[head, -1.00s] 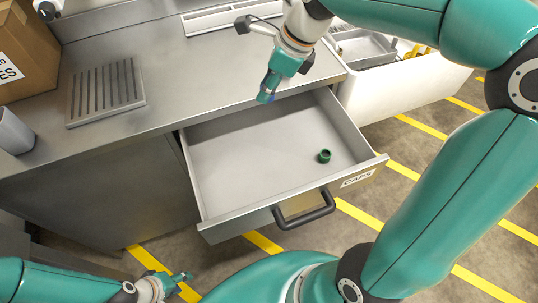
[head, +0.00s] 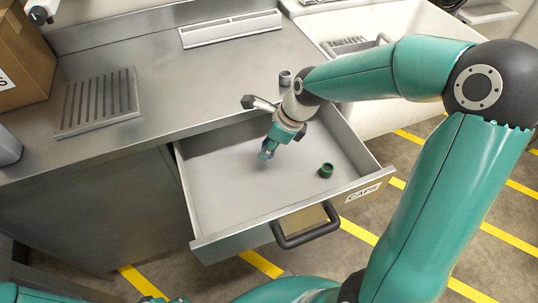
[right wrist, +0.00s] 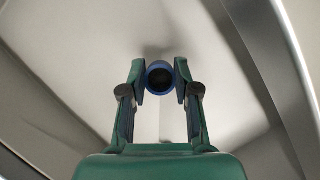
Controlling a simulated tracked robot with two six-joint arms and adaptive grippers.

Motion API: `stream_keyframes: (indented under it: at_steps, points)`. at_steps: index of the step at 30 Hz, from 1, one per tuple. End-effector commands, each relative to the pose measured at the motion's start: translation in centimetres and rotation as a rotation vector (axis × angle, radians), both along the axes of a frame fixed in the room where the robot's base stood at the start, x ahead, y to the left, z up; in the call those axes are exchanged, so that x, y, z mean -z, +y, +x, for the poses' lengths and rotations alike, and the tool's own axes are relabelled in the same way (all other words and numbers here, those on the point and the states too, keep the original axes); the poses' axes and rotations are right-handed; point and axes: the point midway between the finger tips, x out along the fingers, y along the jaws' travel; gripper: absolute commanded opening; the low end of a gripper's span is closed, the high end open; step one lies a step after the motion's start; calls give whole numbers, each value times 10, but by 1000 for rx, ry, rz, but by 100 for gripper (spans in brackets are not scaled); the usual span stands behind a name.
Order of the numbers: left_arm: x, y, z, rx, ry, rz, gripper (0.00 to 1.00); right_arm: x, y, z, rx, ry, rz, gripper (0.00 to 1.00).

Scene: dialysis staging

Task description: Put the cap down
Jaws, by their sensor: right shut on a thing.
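My right gripper (head: 267,154) is shut on a blue cap (right wrist: 160,77), held between its two fingertips. In the right wrist view the cap's round dark opening faces the camera. A dark green cap (head: 326,170) stands on the drawer floor to the right, apart from the gripper. My left gripper (head: 155,300) barely shows at the bottom edge, and its fingers cannot be made out.
The drawer's front carries a black handle (head: 306,226) and a CAPS label (head: 363,192). The steel counter (head: 165,80) holds a slotted plate (head: 98,103), a cardboard box (head: 22,55) and a small grey cup (head: 285,78). The left part of the drawer floor is clear.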

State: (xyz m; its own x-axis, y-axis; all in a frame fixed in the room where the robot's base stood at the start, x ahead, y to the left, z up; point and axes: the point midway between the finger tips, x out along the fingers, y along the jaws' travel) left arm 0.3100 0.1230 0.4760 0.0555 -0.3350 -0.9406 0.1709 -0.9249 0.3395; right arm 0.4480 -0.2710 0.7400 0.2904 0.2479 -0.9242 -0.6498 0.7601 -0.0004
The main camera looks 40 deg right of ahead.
Motion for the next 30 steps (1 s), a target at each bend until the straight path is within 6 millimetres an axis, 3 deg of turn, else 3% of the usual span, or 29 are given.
stream_keyframes:
  at_steps: [6,18,19,23,30]
  points:
    - [10,0,0,0,0,0,40,33,0,-1,-1,4,2,12]
    - [11,0,0,0,0,0,40,38,0,0,0,1,0,12]
    - [11,0,0,0,0,0,40,39,0,0,0,1,1,32]
    - [11,0,0,0,0,0,40,38,0,0,0,1,0,54]
    - [11,0,0,0,0,0,40,38,0,0,0,1,0,56]
